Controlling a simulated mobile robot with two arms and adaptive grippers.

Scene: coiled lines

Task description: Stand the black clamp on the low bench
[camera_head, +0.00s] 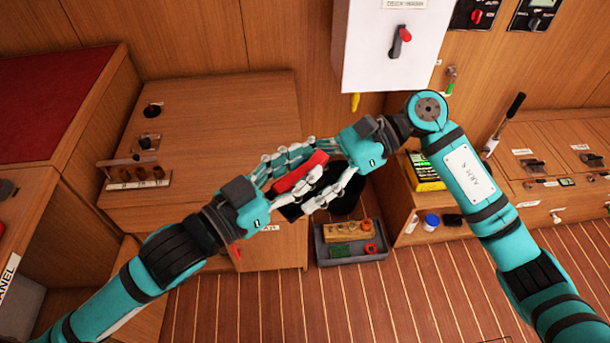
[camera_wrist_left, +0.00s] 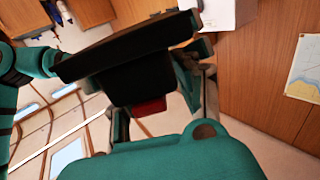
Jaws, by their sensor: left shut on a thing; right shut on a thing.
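My left gripper (camera_head: 309,168) and right gripper (camera_head: 292,184) meet in the middle of the head view, their fingers overlapping. Both are shut around a piece with a red part (camera_head: 302,171) and a dark part (camera_head: 291,211). I take it for the black clamp. In the left wrist view the clamp (camera_wrist_left: 135,80) is a large black bar and block close to the camera, with a red patch below. The fingers hide much of its shape. A wooden bench top (camera_head: 215,105) lies behind and left of the hands; I cannot tell whether it is the low bench.
A black round thing (camera_head: 345,200) is behind the fingers. A wooden holder (camera_head: 135,182) stands on the bench top's left. A white box (camera_head: 365,70) hangs on the wall above.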

